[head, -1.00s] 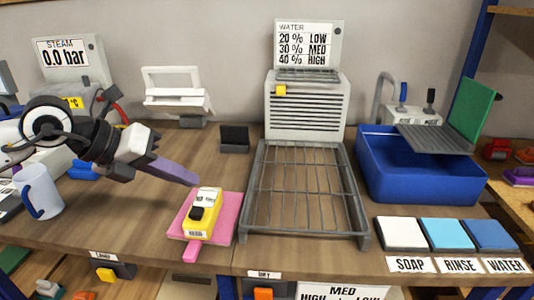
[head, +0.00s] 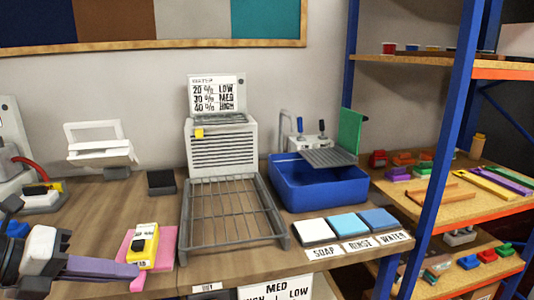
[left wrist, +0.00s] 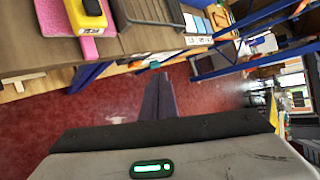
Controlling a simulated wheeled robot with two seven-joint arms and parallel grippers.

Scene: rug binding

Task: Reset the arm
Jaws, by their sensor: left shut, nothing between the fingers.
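My left gripper (head: 133,270) comes in at the lower left of the head view, with its long purple-grey fingers together and nothing between them. In the left wrist view the shut fingers (left wrist: 158,98) point out over the red floor, past the bench edge. In the head view the fingertips show close in front of the pink board (head: 166,245); I cannot tell whether they touch it. A yellow device (head: 143,246) lies on the board. My right gripper is in neither view.
A wire rack (head: 232,215) stands mid-bench before a grey heater (head: 221,148). A blue basin (head: 315,185) and soap, rinse and water pads (head: 347,223) are to the right. A blue-post shelf (head: 440,150) bounds the right side. Open red floor (left wrist: 220,95) lies below the bench.

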